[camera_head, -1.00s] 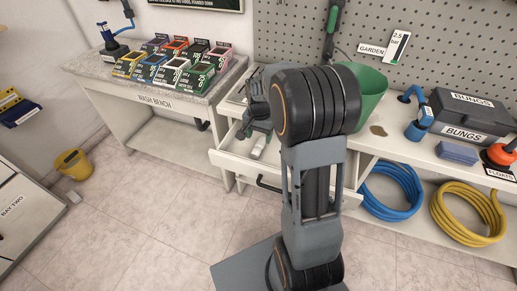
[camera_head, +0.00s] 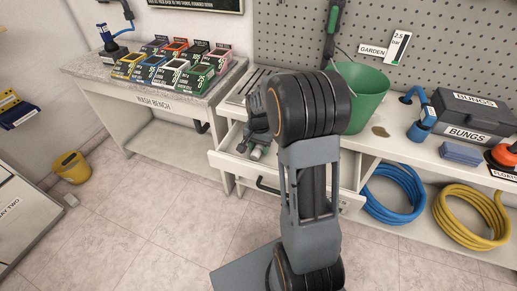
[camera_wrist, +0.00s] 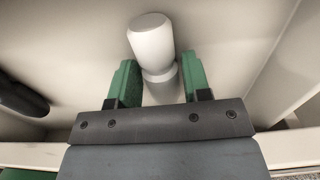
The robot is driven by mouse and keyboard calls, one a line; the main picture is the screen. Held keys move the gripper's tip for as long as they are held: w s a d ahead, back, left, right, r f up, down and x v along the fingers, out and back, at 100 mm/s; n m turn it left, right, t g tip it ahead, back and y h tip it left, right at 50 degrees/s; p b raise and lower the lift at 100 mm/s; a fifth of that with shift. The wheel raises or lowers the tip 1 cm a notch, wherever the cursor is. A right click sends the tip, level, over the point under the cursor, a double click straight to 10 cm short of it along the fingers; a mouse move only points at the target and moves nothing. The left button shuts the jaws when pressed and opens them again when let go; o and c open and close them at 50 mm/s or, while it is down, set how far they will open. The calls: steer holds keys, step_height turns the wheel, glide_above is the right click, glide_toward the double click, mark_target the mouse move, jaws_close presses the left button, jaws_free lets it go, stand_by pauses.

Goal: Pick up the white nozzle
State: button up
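The white nozzle (camera_wrist: 152,42) lies in the open drawer, with a wide rounded end and a narrower part behind it. In the wrist view my gripper (camera_wrist: 160,72) has its two green fingers apart, one on each side of the narrower part. The fingers are very close to it; I see no clear grip, and contact is hard to judge. In the head view a small part of the nozzle (camera_head: 257,153) shows below my gripper (camera_head: 249,147). My arm hides part of the drawer.
The open drawer (camera_head: 225,160) has walls around the nozzle. A dark object (camera_wrist: 22,98) lies at the left in the wrist view. A green bucket (camera_head: 368,98) stands on the bench right of my arm. Boxes (camera_head: 172,72) stand on the wash bench at left.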

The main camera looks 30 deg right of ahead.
steer(key=c, duration=0.6)
